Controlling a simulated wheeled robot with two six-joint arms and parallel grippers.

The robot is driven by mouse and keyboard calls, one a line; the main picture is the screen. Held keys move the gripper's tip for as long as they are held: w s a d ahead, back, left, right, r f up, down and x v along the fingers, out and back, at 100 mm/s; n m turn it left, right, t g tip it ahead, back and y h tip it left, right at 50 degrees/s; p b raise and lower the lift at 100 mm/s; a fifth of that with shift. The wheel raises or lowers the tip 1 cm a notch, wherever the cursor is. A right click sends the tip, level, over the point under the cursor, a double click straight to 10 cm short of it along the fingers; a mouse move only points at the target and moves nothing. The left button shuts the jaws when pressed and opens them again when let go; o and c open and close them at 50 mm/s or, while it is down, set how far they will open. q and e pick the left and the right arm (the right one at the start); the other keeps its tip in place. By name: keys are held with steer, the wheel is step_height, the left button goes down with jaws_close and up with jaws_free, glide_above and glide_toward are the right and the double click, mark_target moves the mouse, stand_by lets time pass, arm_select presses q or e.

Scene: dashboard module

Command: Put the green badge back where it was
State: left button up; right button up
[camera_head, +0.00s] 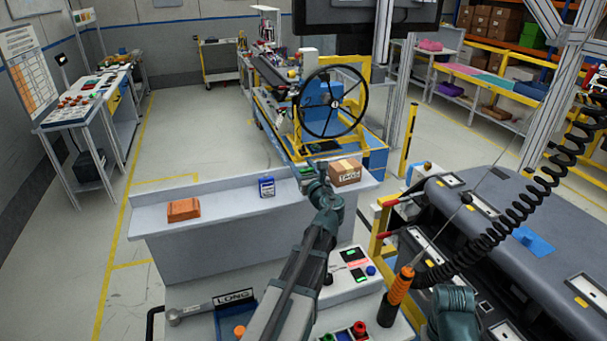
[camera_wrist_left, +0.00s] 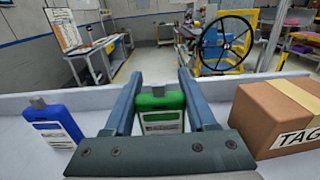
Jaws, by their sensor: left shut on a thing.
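The green badge (camera_wrist_left: 160,108), with a white label, stands upright between the two fingers of my left gripper (camera_wrist_left: 158,82) in the left wrist view. The gripper is shut on it. In the head view my left gripper (camera_head: 318,173) is over the right part of the grey shelf, and the green badge (camera_head: 307,171) shows only as a small patch by the fingers. I cannot tell whether the badge touches the shelf. My right gripper is not in view; a piece of my right arm shows at the lower edge.
A blue badge (camera_head: 267,187) stands left of my gripper on the shelf (camera_head: 225,200). A cardboard box marked TAG (camera_head: 345,172) is close on the right. An orange-handled tool (camera_head: 400,288) hangs from a coiled cable. The shelf between block and blue badge is clear.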

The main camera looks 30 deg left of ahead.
arm_select(q)
steer(key=shift+f, duration=0.1)
steer(key=shift+f, duration=0.1)
steer(key=shift+f, duration=0.15)
steer(key=o, duration=1.4)
steer(key=shift+c, duration=0.2)
steer(key=shift+r, duration=0.2)
steer(key=shift+s+d+r, duration=0.1)
steer(key=shift+s+d, duration=0.1)
steer(key=shift+d, duration=0.05)
steer(key=v, duration=1.1)
steer(key=shift+s, duration=0.15)
